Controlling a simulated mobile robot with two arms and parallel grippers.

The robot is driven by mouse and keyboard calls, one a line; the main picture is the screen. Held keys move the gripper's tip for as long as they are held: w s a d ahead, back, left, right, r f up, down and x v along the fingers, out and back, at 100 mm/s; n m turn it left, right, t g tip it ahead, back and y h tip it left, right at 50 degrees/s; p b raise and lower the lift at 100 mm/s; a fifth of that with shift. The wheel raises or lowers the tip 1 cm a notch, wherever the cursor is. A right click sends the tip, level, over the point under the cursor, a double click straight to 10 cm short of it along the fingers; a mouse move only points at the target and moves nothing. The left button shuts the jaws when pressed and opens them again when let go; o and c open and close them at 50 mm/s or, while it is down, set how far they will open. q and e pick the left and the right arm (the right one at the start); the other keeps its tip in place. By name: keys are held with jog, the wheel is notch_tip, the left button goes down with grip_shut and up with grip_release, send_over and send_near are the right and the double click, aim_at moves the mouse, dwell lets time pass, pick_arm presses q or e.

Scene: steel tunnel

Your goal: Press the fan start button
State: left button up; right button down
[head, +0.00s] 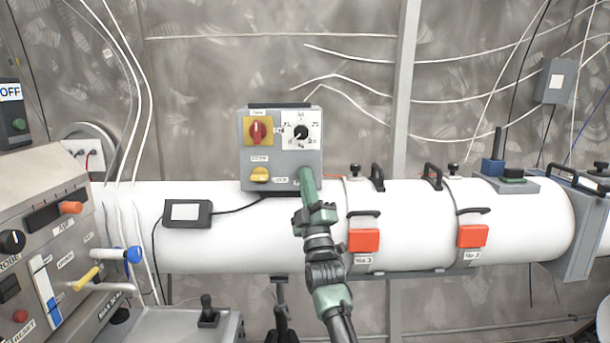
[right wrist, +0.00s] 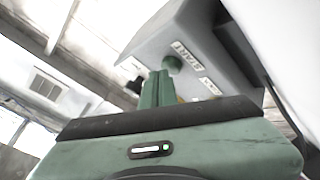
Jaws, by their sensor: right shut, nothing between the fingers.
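The grey control box (head: 280,182) is mounted on the white tube, with a red knob, a black dial and a yellow knob on its face. In the right wrist view, a round green button (right wrist: 172,65) sits beside a START label on the box (right wrist: 178,30). My right gripper (head: 307,174) is shut and empty, its green fingertips at the lower right of the box face. In the right wrist view the fingertips (right wrist: 160,76) are right by the green button; whether they touch it I cannot tell. In the head view the fingertips cover that spot. My left gripper is not in view.
The white tube (head: 410,205) runs across the view with clamps and red blocks (head: 364,240) to the right of my arm. A small black-framed panel (head: 187,213) lies left of the box. A control console (head: 60,250) stands at the left.

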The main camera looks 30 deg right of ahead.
jog(key=shift+w+d+f, duration=0.1)
jog(key=shift+d+f, duration=0.05)
jog(key=shift+f, duration=0.05)
dwell(0.3)
jog(key=shift+s+a, duration=0.35)
jog(key=shift+a, duration=0.4)
jog(key=s+a+p, duration=0.2)
jog(key=s+p, duration=0.2)
jog(key=s, duration=0.1)
jog(key=shift+s+a, duration=0.25)
jog(key=shift+a, duration=0.05)
dwell(0.7)
